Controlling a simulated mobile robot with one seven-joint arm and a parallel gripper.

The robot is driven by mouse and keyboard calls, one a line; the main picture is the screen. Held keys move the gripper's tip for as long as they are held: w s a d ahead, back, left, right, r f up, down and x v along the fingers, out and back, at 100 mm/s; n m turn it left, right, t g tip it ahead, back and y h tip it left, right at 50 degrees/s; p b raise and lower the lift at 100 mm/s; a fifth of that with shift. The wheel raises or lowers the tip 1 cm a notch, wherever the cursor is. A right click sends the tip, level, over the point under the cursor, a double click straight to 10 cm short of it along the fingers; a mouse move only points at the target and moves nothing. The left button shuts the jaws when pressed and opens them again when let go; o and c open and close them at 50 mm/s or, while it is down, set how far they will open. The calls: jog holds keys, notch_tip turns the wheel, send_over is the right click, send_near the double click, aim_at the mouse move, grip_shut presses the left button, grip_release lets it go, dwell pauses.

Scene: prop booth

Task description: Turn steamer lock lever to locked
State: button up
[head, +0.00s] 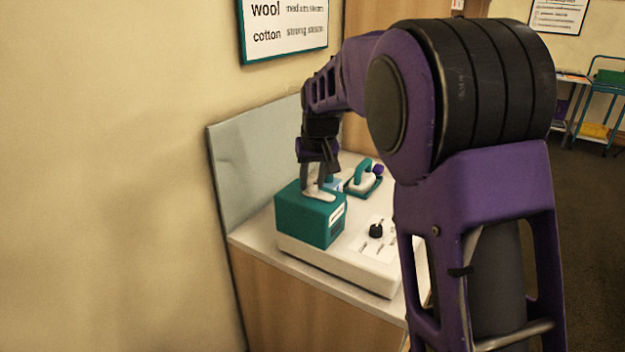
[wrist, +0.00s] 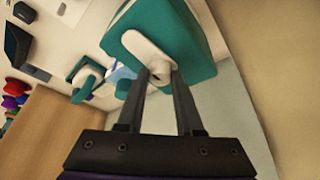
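The steamer is a white base (head: 310,258) with a teal box (head: 298,222) on its left part. A white lock lever (head: 319,196) lies flat on top of the box. In the wrist view the lever (wrist: 143,46) runs from upper left towards my fingertips. My gripper (head: 315,183) comes down from above onto the box top. In the wrist view my gripper (wrist: 160,76) has its two fingers on either side of the lever's near end, close against it with little or no gap. Whether the lever sits at locked cannot be read.
A black knob (head: 376,231) and small switches are on the base's right part. A teal and white iron-like item (head: 363,178) stands behind. A grey panel (head: 245,160) borders the counter's (head: 262,247) left side. A wall chart (head: 284,27) hangs above.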

grip_shut()
jog(key=shift+n, duration=0.3)
jog(key=n+y, duration=0.1)
jog(key=n, duration=0.1)
jog(key=n+p, duration=0.1)
jog(key=n, duration=0.1)
jog(key=shift+w+d+r+g+y, duration=0.1)
jog(key=shift+d+g+y, duration=0.1)
jog(key=shift+g+y, duration=0.15)
jog(key=n+g+y+p, duration=0.1)
jog(key=n+p, duration=0.1)
jog(key=n, duration=0.2)
jog(key=shift+n, duration=0.4)
jog(key=n+g+p, duration=0.1)
jog(key=n+p, duration=0.1)
jog(key=n+g+y+p, duration=0.1)
jog(key=n+p, duration=0.1)
jog(key=n, duration=0.1)
jog(key=shift+w+r, duration=0.1)
jog(key=shift+w, duration=0.1)
jog(key=shift+n+g+p, duration=0.75)
jog(key=shift+n+p, duration=0.4)
jog(key=shift+n, duration=0.55)
jog(key=shift+f, duration=0.2)
